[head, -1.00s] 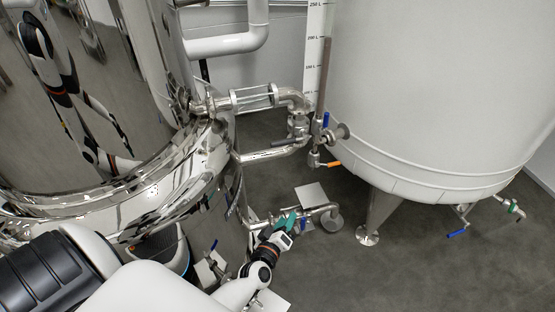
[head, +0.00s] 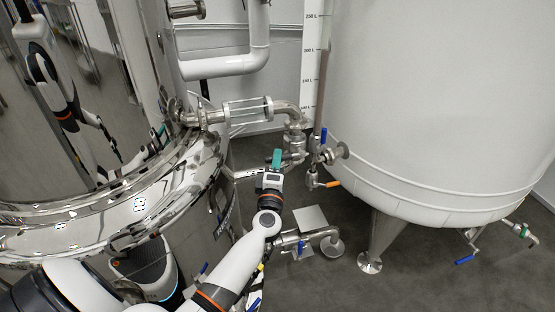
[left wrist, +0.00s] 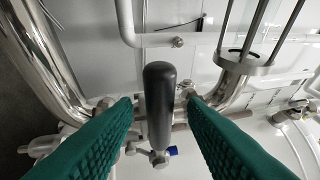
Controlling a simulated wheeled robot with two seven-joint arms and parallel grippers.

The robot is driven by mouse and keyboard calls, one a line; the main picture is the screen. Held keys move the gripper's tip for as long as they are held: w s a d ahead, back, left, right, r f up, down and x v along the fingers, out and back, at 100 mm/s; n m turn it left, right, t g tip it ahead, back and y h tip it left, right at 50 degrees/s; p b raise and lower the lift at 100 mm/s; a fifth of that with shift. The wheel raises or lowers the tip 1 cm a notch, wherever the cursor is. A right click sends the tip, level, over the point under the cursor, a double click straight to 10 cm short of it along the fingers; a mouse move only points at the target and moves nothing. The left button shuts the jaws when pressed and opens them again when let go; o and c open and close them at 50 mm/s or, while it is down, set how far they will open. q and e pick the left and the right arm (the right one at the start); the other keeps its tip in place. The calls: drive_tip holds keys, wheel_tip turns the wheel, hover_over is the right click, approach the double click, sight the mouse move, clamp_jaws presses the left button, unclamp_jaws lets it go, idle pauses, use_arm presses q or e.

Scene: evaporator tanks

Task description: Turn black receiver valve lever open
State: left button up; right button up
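The black lever (left wrist: 160,90) of the receiver valve stands upright in the middle of the left wrist view, its rounded end toward the camera. My left gripper (left wrist: 161,104) is open, with one green finger on each side of the lever and a visible gap on both sides. In the head view my left gripper (head: 277,160) is at the pipework between the steel tank and the white tank, and it largely hides the lever there. My right gripper is not in view.
The polished steel tank (head: 75,185) is on the left and the white tank (head: 430,110) on the right. A sight-glass pipe (head: 248,110) runs above my gripper. A blue valve handle (head: 323,136) and an orange one (head: 333,184) are close on the right.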

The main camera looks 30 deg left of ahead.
use_arm(q)
drive_tip(key=shift+x, duration=1)
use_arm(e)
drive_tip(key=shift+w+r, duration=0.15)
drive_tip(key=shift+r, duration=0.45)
use_arm(q)
clamp_jaws()
drive_tip(key=shift+f, duration=0.1)
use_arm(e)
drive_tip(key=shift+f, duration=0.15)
